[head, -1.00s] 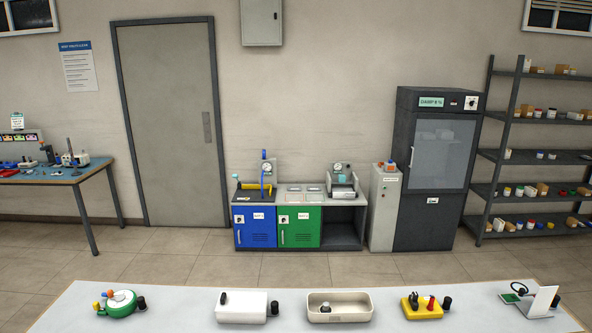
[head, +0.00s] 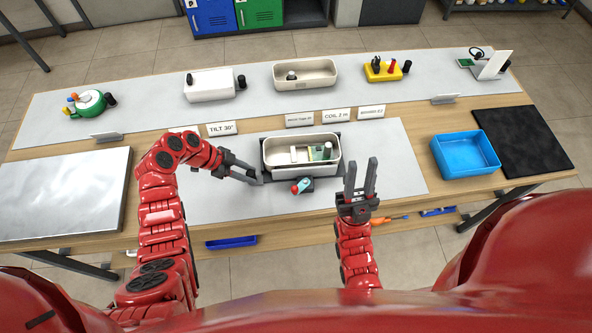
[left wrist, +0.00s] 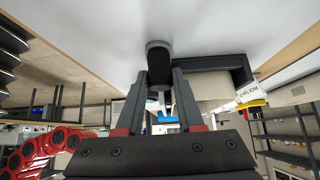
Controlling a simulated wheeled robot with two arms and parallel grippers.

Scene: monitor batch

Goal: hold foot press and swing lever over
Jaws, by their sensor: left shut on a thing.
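A cream tray (head: 270,163) sits in a dark frame in the middle of the near table. A small lever with a teal arm and red tip (head: 302,186) is at its front; teal also shows in the left wrist view (left wrist: 166,118). My left gripper (head: 260,180) is at the frame's front left corner. In the left wrist view its fingers (left wrist: 158,88) are closed around a dark round foot (left wrist: 158,62). In the head view that foot is hidden by the fingers. My right gripper (head: 361,178) is open and empty, right of the lever and apart from it.
A blue bin (head: 487,150) and a black mat (head: 535,140) are at the right. A metal plate (head: 60,205) lies at the left. Label cards, including one reading TILT 30° (head: 221,128), stand behind the tray. The grey mat (head: 400,165) is clear around it.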

